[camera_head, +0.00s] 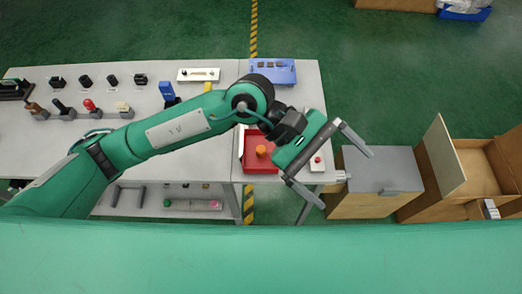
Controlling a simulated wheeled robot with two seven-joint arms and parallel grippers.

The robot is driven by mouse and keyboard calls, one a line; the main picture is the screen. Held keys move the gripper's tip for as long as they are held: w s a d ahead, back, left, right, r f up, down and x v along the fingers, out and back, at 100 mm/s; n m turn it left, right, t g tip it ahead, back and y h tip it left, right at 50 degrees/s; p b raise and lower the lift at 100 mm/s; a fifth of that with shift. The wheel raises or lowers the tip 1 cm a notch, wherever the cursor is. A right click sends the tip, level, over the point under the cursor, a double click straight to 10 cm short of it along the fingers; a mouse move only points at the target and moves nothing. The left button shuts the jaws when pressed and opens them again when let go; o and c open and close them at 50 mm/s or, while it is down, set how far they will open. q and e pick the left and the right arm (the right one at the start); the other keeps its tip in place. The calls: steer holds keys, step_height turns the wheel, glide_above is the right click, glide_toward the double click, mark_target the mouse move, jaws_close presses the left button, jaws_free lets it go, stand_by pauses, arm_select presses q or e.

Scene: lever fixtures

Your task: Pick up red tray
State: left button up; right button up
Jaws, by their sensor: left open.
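The red tray (251,164) sits on the grey table near its front edge, partly covered by my left arm's wrist. A round orange thing (262,151) shows in it. My left gripper (347,181) is open and empty, to the right of the tray, with its two fingers spread wide and pointing right and down in the picture. It hangs above the table's right edge, apart from the tray. My right gripper is not in view.
A small box with a red button (317,162) is beside the tray, close to my left gripper. A blue case (272,72) is at the back. Several levers and switches line the left table. A grey-topped cabinet (380,168) and an open wooden cabinet (445,155) stand right.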

arm_select(q)
steer(key=w+a+f+m+t+y, duration=0.3)
steer(key=w+a+f+y, duration=0.2)
steer(key=f, duration=0.1)
steer(key=m+t+y, duration=0.2)
steer(key=t+y, duration=0.2)
steer(key=y, duration=0.2)
glide_above(261, 166)
step_height(261, 166, down, 3)
steer(key=f, duration=0.2)
steer(key=f+p, duration=0.1)
steer(key=f, duration=0.2)
steer(key=f+p, duration=0.1)
steer(key=f, duration=0.2)
steer(key=shift+s+a+f, duration=0.15)
steer(key=shift+s+a, duration=0.05)
steer(key=shift+s, duration=0.2)
steer(key=shift+f+p, duration=0.25)
steer(key=shift+p, duration=0.15)
steer(key=f, duration=0.1)
steer(key=f+p, duration=0.2)
steer(key=f, duration=0.1)
steer(key=shift+s+d, duration=0.15)
steer(key=shift+s, duration=0.1)
steer(key=shift+f, duration=0.35)
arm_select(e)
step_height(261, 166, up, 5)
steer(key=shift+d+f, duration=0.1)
arm_select(q)
steer(key=shift+c, duration=0.2)
